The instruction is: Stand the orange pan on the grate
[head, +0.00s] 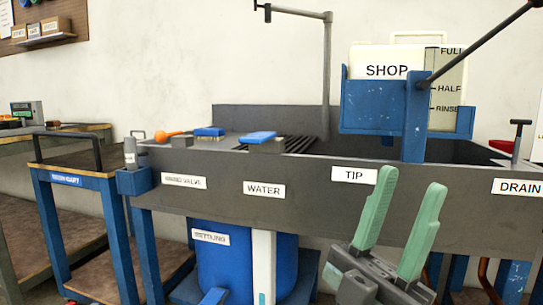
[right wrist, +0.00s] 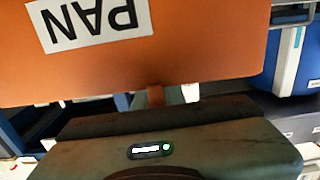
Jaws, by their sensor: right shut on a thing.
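The orange pan (right wrist: 200,45) fills the top of the right wrist view, with an upside-down "PAN" label on it. My right gripper (right wrist: 155,105) is shut on the pan at a narrow orange tab. The pan and right gripper are not in the head view. The grate (head: 300,145) shows as dark bars in the grey sink, partly hidden by the sink's front wall.
Two blue-topped blocks (head: 261,137) and an orange-headed tool (head: 168,135) sit at the sink's left part. A blue holder (head: 378,107) with a "SHOP" tank stands over the right part. A blue cart (head: 60,180) is at left, a blue drum (head: 222,258) below.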

